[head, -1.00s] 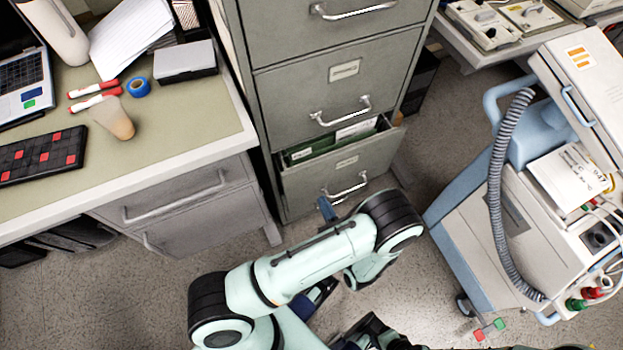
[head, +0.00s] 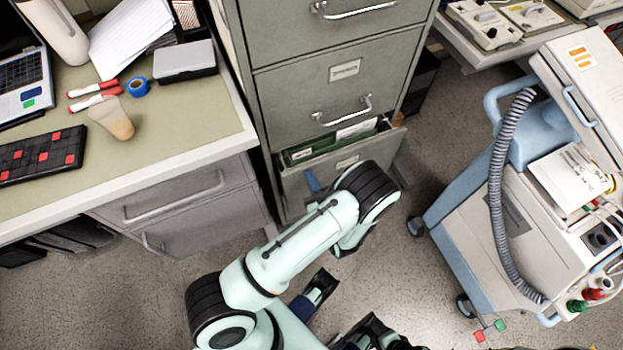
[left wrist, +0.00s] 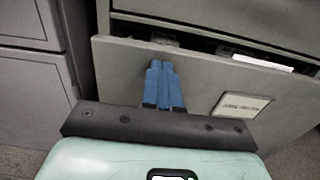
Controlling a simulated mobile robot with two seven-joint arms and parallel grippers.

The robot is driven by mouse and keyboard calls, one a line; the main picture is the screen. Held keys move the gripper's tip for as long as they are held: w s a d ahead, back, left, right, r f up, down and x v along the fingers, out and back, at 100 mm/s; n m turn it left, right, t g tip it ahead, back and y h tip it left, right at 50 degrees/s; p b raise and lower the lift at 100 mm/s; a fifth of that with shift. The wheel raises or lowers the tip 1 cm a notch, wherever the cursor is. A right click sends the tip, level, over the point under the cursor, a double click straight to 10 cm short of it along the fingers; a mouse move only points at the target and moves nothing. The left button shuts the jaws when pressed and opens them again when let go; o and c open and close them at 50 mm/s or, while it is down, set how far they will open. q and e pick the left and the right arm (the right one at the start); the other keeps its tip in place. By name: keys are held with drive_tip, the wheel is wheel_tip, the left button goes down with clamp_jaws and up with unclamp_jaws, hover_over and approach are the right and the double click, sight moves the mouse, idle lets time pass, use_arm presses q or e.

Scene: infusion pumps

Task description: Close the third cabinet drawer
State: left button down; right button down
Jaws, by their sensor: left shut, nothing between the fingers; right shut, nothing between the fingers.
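The third cabinet drawer (head: 294,183) is the lowest visible one in the grey cabinet and stands partly open. Green folders (head: 314,149) and papers show inside it. My left gripper (head: 312,181) is in front of the drawer's face, toward its left side. My left arm hides the drawer's handle. In the left wrist view, its blue fingers (left wrist: 162,85) are together and empty, pointing at the drawer front (left wrist: 120,68), left of the label (left wrist: 241,105). I cannot tell if the tips touch the face. I cannot make out my right gripper.
The drawer above (head: 335,85) is closed. A desk (head: 170,145) with closed drawers stands left of the cabinet. A blue and white medical cart (head: 480,215) with a corrugated hose stands at right. Some floor (head: 415,185) is bare between cabinet and cart.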

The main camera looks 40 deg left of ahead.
sight(299, 156)
use_arm(q)
drive_tip(key=x, duration=0.8)
drive_tip(key=shift+a, duration=0.2)
drive_tip(key=shift+w+a+r, duration=0.1)
drive_tip(key=shift+a+r, duration=0.1)
